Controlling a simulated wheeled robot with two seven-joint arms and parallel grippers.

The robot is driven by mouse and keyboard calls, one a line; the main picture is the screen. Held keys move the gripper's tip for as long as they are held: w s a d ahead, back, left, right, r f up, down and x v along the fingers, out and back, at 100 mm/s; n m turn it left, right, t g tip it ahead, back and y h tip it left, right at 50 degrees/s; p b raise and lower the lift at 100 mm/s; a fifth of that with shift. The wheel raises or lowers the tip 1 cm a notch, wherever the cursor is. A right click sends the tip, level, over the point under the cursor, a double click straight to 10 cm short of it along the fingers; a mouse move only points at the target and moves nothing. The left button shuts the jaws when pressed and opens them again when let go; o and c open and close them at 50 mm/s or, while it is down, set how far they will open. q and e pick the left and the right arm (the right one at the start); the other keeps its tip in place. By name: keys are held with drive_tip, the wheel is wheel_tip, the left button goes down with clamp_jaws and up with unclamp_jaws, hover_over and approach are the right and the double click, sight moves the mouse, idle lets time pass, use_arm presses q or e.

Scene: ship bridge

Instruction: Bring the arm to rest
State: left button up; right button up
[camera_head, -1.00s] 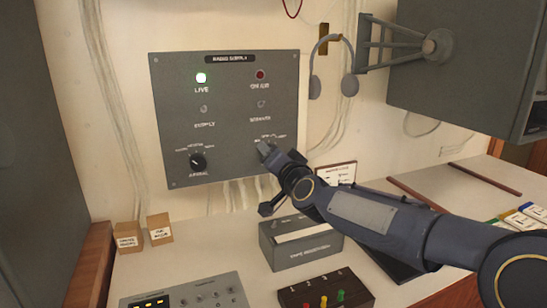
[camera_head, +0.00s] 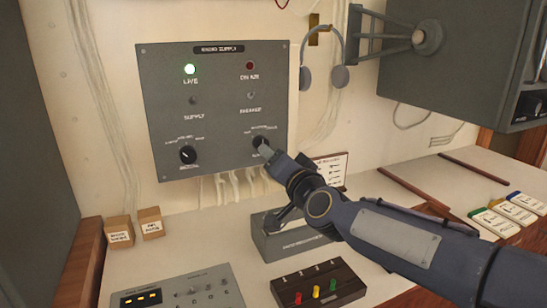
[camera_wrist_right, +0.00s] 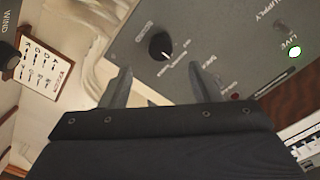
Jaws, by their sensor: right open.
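My right arm comes in from the right in the head view, and its gripper (camera_head: 266,151) is in front of the lower right knob (camera_head: 259,142) of the grey radio supply panel (camera_head: 220,108). In the right wrist view the gripper (camera_wrist_right: 160,88) is open, its two fingers apart and empty. The black knob (camera_wrist_right: 160,46) lies beyond the fingertips, apart from them. The green LIVE lamp (camera_head: 189,69) is lit and the red lamp (camera_head: 250,66) looks dark. A second black knob (camera_head: 188,155) is at the panel's lower left. My left gripper is not in view.
Below the arm stand a grey box (camera_head: 290,235) and a dark block with coloured levers (camera_head: 318,285). A switch panel (camera_head: 180,290) is at the front. A headset (camera_head: 322,60) hangs right of the panel. Two small cardboard boxes (camera_head: 135,228) stand at left.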

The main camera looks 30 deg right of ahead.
idle(0.4)
drive_tip(key=s+a+f+n+g+y+p, duration=0.1)
drive_tip(key=s+a+f+n+g+p, duration=0.1)
drive_tip(key=s, duration=0.7)
drive_tip(key=s+a+f+n+g+y+p, duration=0.2)
drive_tip(key=s+f+g+p, duration=0.3)
drive_tip(key=s, duration=0.4)
drive_tip(key=s+a+f+n+g+y+p, duration=0.1)
drive_tip(key=s+a+f+n+g+p, duration=0.2)
drive_tip(key=s, duration=0.7)
wheel_tip(320, 180, down, 4)
drive_tip(key=shift+a+r+n+g+y+p, duration=0.1)
drive_tip(key=shift+a+n+g+y+p, duration=0.3)
drive_tip(key=shift+g, duration=0.8)
drive_tip(key=shift+d, duration=0.15)
drive_tip(key=shift+c, duration=0.3)
